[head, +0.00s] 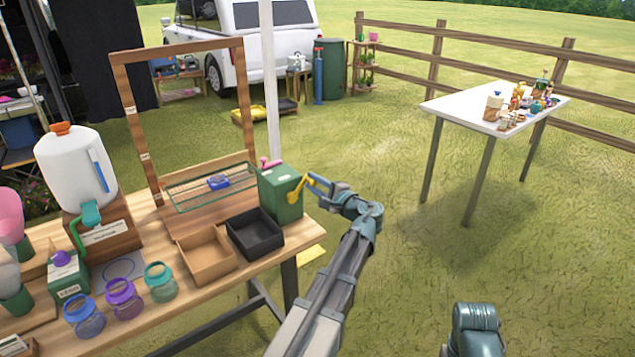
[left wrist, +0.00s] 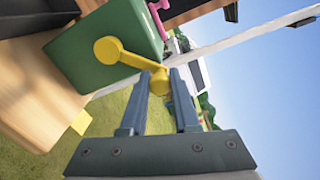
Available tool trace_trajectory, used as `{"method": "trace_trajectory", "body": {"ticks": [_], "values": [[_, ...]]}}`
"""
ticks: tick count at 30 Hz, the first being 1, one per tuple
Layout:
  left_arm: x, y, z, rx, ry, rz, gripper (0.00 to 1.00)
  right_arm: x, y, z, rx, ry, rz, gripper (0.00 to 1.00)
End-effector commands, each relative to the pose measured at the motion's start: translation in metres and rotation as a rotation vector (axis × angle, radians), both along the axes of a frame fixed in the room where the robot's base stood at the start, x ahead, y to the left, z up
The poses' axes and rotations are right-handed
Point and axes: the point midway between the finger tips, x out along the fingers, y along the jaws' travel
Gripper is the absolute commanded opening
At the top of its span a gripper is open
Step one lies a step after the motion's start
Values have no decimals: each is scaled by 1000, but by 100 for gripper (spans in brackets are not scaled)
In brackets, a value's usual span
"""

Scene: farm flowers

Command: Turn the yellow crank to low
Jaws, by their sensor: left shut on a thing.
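The yellow crank (head: 296,192) is on the right side of a dark green box (head: 278,196) at the right end of the wooden bench. My left gripper (head: 314,184) reaches it from the right. In the left wrist view, the crank's round hub (left wrist: 107,50) sits on the green box (left wrist: 88,62), and its arm runs to a handle between my left gripper's fingers (left wrist: 164,80). The fingers are shut on that handle. Any low marking cannot be made out. Only a part of my right arm shows at the bottom of the head view; its gripper is out of view.
A black tray (head: 256,246) and a brown tray (head: 190,266) lie beside the green box. A pink lever (head: 270,163) tops the box. Open grass lies to the right, before a white table (head: 470,112).

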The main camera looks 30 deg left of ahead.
Motion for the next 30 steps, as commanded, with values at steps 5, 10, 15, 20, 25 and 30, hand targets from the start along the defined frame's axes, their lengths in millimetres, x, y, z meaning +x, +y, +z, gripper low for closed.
{"method": "trace_trajectory", "body": {"ticks": [5, 10, 15, 20, 25, 30], "values": [[-12, 4, 9, -62, -146, 4, 0, 0, 0, 10, 0, 0, 0, 0], [-19, 8, 13, -114, -269, 4, 0, 0, 0, 15, 0, 0, 0, 0], [-26, 10, 16, -153, -364, 4, 0, 0, 0, 18, 0, 0, 0, 0], [-30, 12, 17, -181, -427, 5, 0, 0, 0, 20, 0, 0, 0, 0], [-32, 13, 18, -198, -466, 4, 0, 0, 0, 20, 0, 0, 0, 0], [-33, 13, 18, -205, -482, 5, 0, 0, 0, 21, 0, 0, 0, 0]]}}
